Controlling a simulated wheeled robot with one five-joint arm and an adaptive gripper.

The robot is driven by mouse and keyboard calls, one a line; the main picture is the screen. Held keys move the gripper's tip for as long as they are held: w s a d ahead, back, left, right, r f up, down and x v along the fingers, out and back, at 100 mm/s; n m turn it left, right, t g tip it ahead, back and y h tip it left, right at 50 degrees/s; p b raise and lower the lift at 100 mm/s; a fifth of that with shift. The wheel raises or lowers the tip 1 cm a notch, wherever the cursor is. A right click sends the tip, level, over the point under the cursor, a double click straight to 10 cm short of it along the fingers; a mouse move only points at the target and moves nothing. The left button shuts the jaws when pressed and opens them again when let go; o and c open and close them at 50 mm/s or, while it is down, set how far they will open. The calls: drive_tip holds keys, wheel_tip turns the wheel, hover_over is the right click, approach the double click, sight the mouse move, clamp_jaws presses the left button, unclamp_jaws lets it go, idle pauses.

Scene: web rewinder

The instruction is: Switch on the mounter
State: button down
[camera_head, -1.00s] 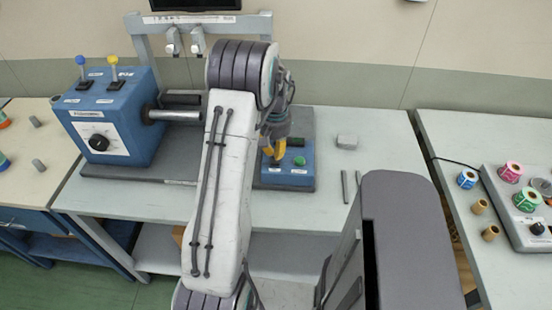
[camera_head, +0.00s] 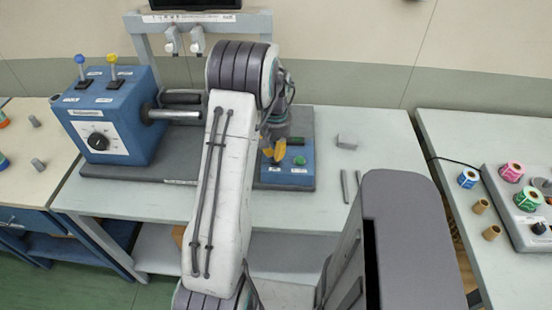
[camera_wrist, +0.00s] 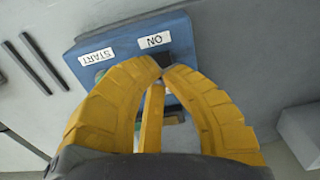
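A small blue control box (camera_head: 288,178) with a round green button (camera_head: 299,160) sits on the grey base plate at the middle of the bench. The wrist view shows the box (camera_wrist: 120,35) with an "ON" label (camera_wrist: 155,40) and a "START" label (camera_wrist: 97,56). My gripper (camera_wrist: 164,68) has yellow fingers whose tips nearly meet just by the ON label. A dark part, seemingly the ON switch (camera_wrist: 164,58), shows at the tips; contact cannot be told. The fingers hide part of the box. My gripper (camera_head: 273,158) also shows over the box's left part in the head view.
A blue machine (camera_head: 112,115) with a dial, two levers and a roller stands at the left. A small grey block (camera_head: 347,142) and two dark rods (camera_head: 350,186) lie right of the box. A right-hand table holds coloured rolls (camera_head: 511,172). My arm hides the bench's middle.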

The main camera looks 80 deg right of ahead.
sight(275, 162)
drive_tip(key=shift+f+b, duration=1.05)
drive_tip(key=shift+f, duration=0.35)
idle(0.7)
drive_tip(key=shift+r, duration=0.2)
drive_tip(key=shift+r+p, duration=2.5)
drive_tip(key=shift+r, duration=0.85)
